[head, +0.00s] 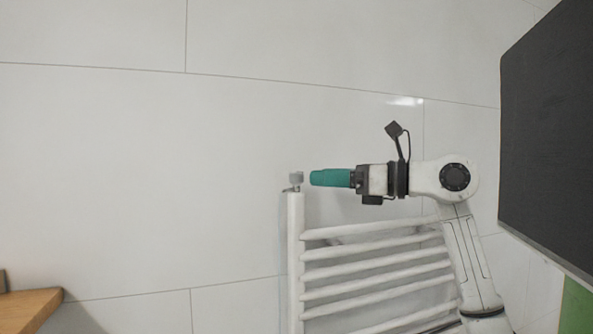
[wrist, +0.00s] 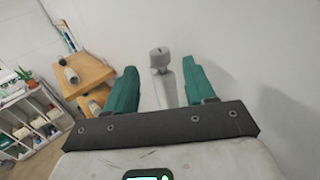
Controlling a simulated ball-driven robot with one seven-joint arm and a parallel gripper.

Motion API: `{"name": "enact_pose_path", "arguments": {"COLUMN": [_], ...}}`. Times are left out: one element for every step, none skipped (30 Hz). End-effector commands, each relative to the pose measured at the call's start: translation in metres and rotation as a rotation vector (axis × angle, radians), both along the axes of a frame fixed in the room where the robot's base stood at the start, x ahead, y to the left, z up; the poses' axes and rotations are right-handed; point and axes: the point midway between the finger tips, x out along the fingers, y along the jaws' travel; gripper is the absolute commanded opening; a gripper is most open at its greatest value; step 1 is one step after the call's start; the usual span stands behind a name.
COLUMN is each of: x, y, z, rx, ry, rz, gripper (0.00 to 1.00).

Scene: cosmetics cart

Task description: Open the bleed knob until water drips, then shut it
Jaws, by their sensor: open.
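The bleed knob (head: 296,178) is a small grey cap on top of the left upright of a white towel radiator (head: 295,250). In the wrist view the knob (wrist: 159,57) shows as a round grey cap with a slot. My gripper (head: 313,178) has teal fingers and points left at the knob from the right, with a small gap between them. In the wrist view my gripper (wrist: 158,82) is open, with one finger on each side of the knob's line and nothing held. No water is visible.
The radiator's horizontal bars (head: 370,268) run below my arm. A dark panel (head: 550,130) stands at the right. A wooden shelf (head: 28,308) is at the lower left. The wrist view shows a white shelving unit (wrist: 28,125). The tiled wall around the knob is clear.

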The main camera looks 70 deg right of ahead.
Motion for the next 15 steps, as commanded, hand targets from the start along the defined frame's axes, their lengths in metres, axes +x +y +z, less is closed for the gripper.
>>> {"name": "enact_pose_path", "arguments": {"x": [0.011, 0.016, 0.024, 0.029, 0.034, 0.040, 0.045, 0.048, 0.053, 0.056, 0.059, 0.062, 0.064, 0.065, 0.067], "y": [0.000, 0.000, 0.000, -0.001, -0.001, -0.001, -0.001, -0.001, -0.002, -0.002, -0.002, -0.003, -0.003, -0.003, -0.003], "z": [0.003, 0.003, 0.003, 0.003, 0.003, 0.003, 0.003, 0.003, 0.003, 0.003, 0.002, 0.002, 0.001, 0.001, 0.001], "rx": [0.001, 0.001, 0.001, 0.000, 0.000, 0.000, -0.001, 0.000, 0.000, 0.001, 0.001, 0.000, 0.000, 0.000, 0.000], "ry": [0.000, 0.001, 0.000, 0.000, -0.001, 0.000, 0.000, 0.000, -0.001, -0.002, -0.002, -0.001, -0.001, -0.001, -0.001], "rz": [0.003, 0.004, 0.004, 0.003, 0.003, 0.004, 0.003, 0.002, 0.002, 0.002, 0.001, 0.001, 0.001, 0.001, 0.001], "gripper": [0.54, 0.54, 0.54, 0.54, 0.54, 0.54, 0.54, 0.54, 0.54, 0.54, 0.54, 0.54, 0.54, 0.54, 0.54]}}
